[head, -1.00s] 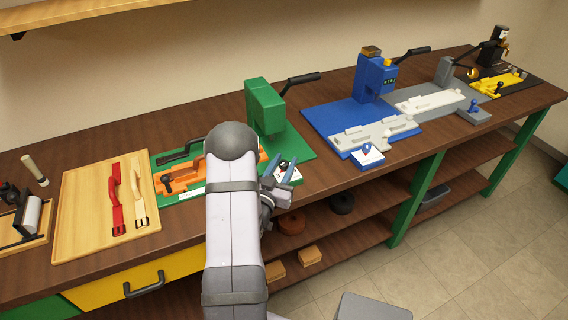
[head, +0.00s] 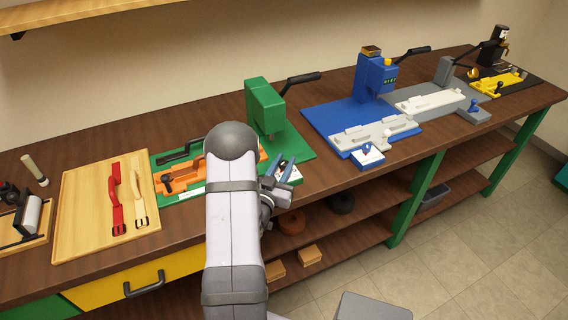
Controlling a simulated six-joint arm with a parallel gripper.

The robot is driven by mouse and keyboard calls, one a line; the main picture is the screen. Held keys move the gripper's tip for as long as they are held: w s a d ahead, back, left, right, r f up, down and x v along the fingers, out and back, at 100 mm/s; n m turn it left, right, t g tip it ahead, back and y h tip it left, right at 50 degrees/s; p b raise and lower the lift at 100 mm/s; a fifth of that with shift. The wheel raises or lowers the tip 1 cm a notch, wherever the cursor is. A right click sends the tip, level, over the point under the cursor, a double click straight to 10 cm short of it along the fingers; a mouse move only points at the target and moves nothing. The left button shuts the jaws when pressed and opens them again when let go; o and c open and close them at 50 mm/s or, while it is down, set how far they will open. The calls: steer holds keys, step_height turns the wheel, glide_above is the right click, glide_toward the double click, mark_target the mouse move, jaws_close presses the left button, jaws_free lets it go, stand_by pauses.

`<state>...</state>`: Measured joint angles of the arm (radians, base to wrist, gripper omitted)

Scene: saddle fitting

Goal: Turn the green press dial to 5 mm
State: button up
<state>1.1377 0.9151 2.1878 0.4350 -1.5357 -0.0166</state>
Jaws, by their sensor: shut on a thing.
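The green press (head: 264,108) stands on its green base (head: 298,148) at the middle of the bench, its dark lever (head: 303,78) pointing up to the right. A small white dial plate (head: 293,173) sits at the front of the green base. My gripper (head: 283,171) reaches over this plate from the front, its blue fingers closed around the dial there. The dial itself is mostly hidden between the fingers, and its setting cannot be read. An orange fixture (head: 190,174) lies on the green base to the left, partly behind my arm.
A wooden board (head: 80,205) with a red strap (head: 116,200) and a cream strap (head: 139,200) lies to the left. A blue press (head: 374,76), a grey press (head: 445,70) and a black press (head: 491,52) stand to the right. My arm covers the bench's front edge.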

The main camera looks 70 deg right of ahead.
mark_target(282, 167)
stand_by(0.5)
steer(key=o, duration=1.1)
steer(key=shift+c, duration=0.2)
steer(key=a+b, duration=0.2)
steer(key=a, duration=0.4)
steer(key=shift+a, duration=0.7)
